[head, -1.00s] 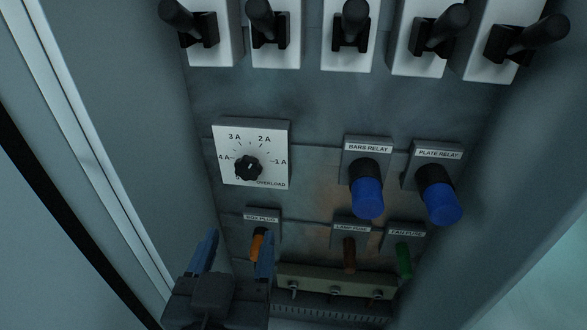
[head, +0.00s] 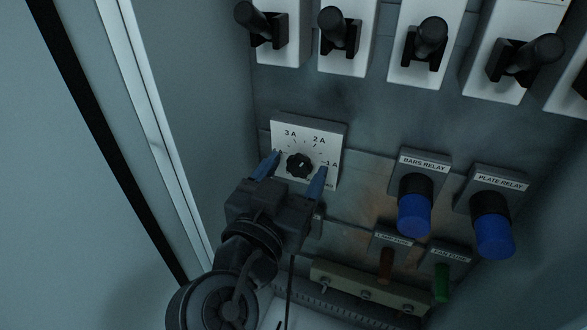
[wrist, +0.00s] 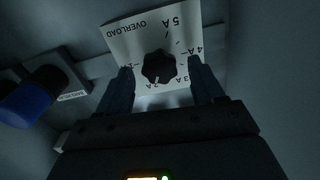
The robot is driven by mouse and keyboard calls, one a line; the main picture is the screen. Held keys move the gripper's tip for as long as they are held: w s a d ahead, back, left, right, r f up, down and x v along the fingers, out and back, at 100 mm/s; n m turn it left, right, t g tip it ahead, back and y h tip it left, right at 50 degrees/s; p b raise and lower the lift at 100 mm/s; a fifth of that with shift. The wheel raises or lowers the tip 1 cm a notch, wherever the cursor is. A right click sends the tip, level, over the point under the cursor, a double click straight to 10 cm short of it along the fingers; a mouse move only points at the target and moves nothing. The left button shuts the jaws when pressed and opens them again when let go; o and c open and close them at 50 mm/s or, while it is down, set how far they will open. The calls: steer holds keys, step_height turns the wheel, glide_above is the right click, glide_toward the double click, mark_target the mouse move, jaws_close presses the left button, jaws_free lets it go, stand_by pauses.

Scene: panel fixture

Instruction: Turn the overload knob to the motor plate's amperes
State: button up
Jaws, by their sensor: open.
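The overload knob (head: 299,165) is a black lobed knob on a white square dial plate (head: 334,132) marked in amperes. 1 A, 2 A and 3 A are readable in the head view; the wrist view also shows 5 A and 4 A on the plate (wrist: 128,42). A small light mark shows on the knob, but I cannot tell its exact setting. My gripper (head: 298,168) is open, with blue fingers either side of the knob. In the wrist view the knob (wrist: 158,66) sits between the fingertips (wrist: 160,80), with a gap on both sides. No motor plate is readable.
Bars relay (head: 414,212) and plate relay (head: 491,222) stick out to the right with blue ends. A brown lamp fuse (head: 386,263) and green fan fuse (head: 441,282) are below. Several black-handled levers (head: 340,28) line the top. A cabinet wall (head: 195,80) is close on the left.

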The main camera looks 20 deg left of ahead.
steer(key=shift+c, duration=0.5)
steer(key=c, duration=1)
steer(key=shift+o, duration=0.2)
steer(key=shift+n, duration=1.4)
steer(key=n, duration=0.3)
steer(key=shift+n, duration=0.3)
steer(key=n+p, duration=0.2)
steer(key=n, duration=0.3)
steer(key=shift+a, duration=0.15)
steer(key=shift+n, duration=0.3)
